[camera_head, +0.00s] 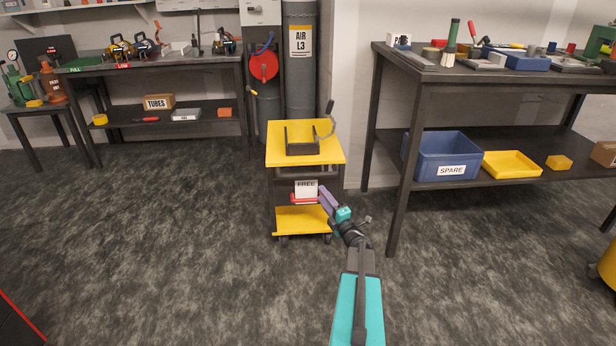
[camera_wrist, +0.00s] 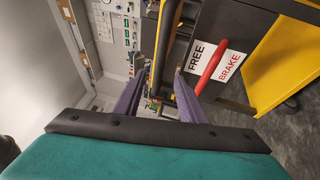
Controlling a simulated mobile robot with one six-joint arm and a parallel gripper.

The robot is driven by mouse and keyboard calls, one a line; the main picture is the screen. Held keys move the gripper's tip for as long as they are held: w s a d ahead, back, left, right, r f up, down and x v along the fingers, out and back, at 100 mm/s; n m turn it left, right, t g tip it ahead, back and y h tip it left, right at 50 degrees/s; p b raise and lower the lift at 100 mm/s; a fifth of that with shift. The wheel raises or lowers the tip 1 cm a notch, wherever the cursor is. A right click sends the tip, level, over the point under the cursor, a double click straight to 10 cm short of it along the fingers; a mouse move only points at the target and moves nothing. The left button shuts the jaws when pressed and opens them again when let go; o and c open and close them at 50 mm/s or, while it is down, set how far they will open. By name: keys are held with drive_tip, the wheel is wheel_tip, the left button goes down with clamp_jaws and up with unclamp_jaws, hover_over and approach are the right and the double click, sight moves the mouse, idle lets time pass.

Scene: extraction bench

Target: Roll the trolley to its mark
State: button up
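The trolley (camera_head: 325,152) has a yellow top and a yellow lower shelf, and stands on the floor between two benches. A dark grey cradle (camera_head: 302,148) sits on its top. A white card reading FREE (camera_head: 306,187) and a red brake lever (camera_head: 303,199) are on its front. In the wrist view, the lever (camera_wrist: 211,68) lies across a label (camera_wrist: 215,62) reading FREE and BRAKE. My gripper (camera_head: 326,197) is at the trolley's front right, beside the lever. In the wrist view my gripper (camera_wrist: 162,77) has its purple fingers apart, with the lever outside them. I see no floor mark.
A bench (camera_head: 384,112) with a blue SPARE bin (camera_head: 430,163) stands close right of the trolley. Another bench (camera_head: 245,95) is at left. The AIR L3 cylinder (camera_head: 301,90) is behind the trolley. Grey floor (camera_head: 170,240) is clear in front and to the left.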

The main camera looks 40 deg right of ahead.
sight(308, 175)
drive_tip(key=b+x, duration=0.2)
drive_tip(key=x, duration=1.1)
drive_tip(key=shift+w+d, duration=0.15)
drive_tip(key=shift+w, duration=0.2)
drive_tip(key=shift+r, duration=0.1)
clamp_jaws()
drive_tip(key=shift+d, duration=0.1)
